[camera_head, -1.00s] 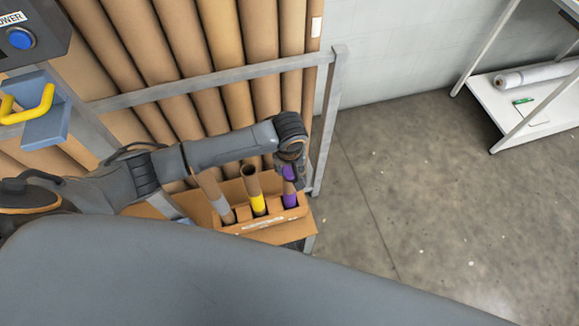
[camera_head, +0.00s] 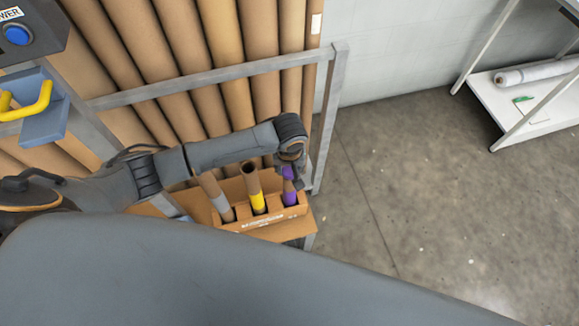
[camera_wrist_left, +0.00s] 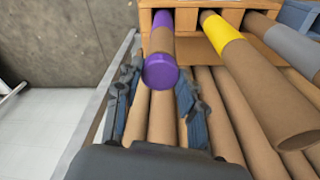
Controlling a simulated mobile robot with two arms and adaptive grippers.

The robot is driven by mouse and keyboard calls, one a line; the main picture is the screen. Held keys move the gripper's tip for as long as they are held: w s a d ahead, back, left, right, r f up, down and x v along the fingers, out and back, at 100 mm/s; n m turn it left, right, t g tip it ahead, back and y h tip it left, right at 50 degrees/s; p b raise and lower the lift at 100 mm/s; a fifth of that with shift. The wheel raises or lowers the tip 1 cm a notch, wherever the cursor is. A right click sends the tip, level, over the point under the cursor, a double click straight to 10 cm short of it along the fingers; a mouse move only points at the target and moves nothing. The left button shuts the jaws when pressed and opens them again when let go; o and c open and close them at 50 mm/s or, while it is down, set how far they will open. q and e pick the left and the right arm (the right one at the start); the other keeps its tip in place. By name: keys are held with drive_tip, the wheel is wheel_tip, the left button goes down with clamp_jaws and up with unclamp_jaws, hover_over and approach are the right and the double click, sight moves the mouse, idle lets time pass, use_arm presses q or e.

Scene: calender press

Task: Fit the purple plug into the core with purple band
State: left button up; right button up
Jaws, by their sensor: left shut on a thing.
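The core with purple band (camera_head: 290,198) stands in the right slot of a cardboard box, and it also shows in the left wrist view (camera_wrist_left: 161,20). The purple plug (camera_wrist_left: 160,72) is at the open end of this core and covers it; how deep it sits I cannot tell. In the head view the plug (camera_head: 288,172) is partly hidden by my left gripper (camera_head: 291,177). In the left wrist view the fingers of my left gripper (camera_wrist_left: 158,95) are on both sides of the plug, shut on it. My right gripper is not in view.
The cardboard box (camera_head: 262,221) also holds a yellow-banded core (camera_head: 257,201) and a grey-banded core (camera_head: 224,207), both close to the left of the purple one. Large brown tubes (camera_head: 225,40) stand behind a metal rail (camera_head: 210,78).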

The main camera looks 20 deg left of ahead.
use_arm(q)
drive_tip(key=shift+f, duration=0.2)
drive_tip(key=o, duration=0.9)
drive_tip(key=shift+o, duration=0.2)
wheel_tip(320, 180, up, 12)
drive_tip(key=s, duration=0.1)
drive_tip(key=shift+s+d, duration=0.2)
